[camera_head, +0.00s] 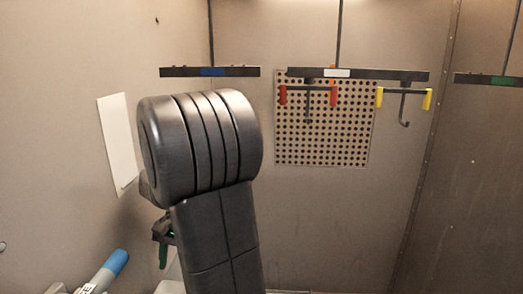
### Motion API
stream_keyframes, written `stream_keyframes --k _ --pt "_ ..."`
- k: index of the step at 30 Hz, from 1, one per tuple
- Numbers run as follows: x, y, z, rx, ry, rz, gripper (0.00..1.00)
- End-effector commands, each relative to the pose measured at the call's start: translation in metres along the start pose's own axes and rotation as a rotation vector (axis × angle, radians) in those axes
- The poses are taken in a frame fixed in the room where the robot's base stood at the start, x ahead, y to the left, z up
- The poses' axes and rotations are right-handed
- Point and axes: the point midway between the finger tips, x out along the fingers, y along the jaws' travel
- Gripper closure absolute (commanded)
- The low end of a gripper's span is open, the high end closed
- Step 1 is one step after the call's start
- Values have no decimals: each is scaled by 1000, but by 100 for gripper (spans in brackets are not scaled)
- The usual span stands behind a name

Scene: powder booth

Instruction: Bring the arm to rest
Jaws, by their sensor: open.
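My arm shows as a thick dark ribbed joint (200,145) with a dark link (218,240) running down out of the bottom of the picture. It stands left of the middle and close to the camera. My gripper cannot be made out; the arm covers part of the view. A small dark and green thing (162,236) shows just left of the link, partly hidden, and I cannot tell what it is.
Hanging bars carry a blue (213,72), a white (337,73) and a green tag (503,80). Hooks with red (283,95) and yellow (427,99) ends hang by a perforated panel (325,150). A blue-ended cylinder (116,264) is lower left. A white sheet (118,145) is on the left wall.

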Motion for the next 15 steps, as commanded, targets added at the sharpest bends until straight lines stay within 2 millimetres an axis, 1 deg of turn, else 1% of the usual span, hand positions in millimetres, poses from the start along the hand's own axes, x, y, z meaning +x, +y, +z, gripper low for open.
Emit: stream_keyframes --k 1,10,12,15 --pt "11 0 1 0 -4 3 53" --pt "71 0 1 0 -3 3 53" --pt "53 -2 4 -1 2 -1 53" --pt "43 -4 6 -1 1 -2 53"
